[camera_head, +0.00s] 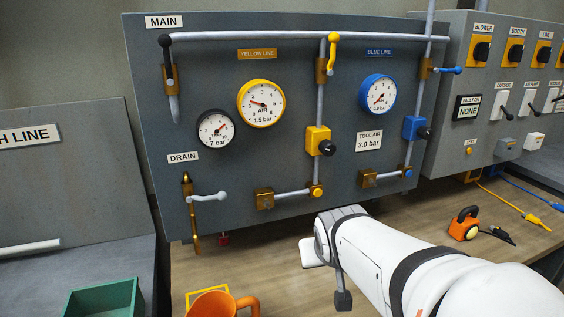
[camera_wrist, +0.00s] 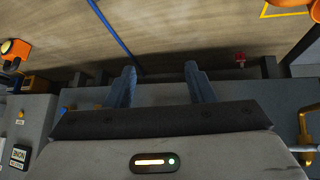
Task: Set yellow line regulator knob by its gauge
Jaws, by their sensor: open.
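The yellow line regulator (camera_head: 317,136) sits on a vertical pipe in the middle of the grey panel, its black knob (camera_head: 327,148) facing out. The yellow-rimmed gauge (camera_head: 261,104) is up and left of it, marked 1.5 bar. Its needle points left; the exact reading is too small to tell. My gripper (camera_wrist: 161,82) is open, its two fingers apart with nothing between them. In the head view the white arm ends below the knob, apart from it, and the fingers are hidden. The knob is not visible in the wrist view.
A blue gauge (camera_head: 378,94) and blue regulator (camera_head: 414,128) are to the right. A yellow valve handle (camera_head: 332,52) hangs above the knob. A drain pipe (camera_head: 193,215) is at left.

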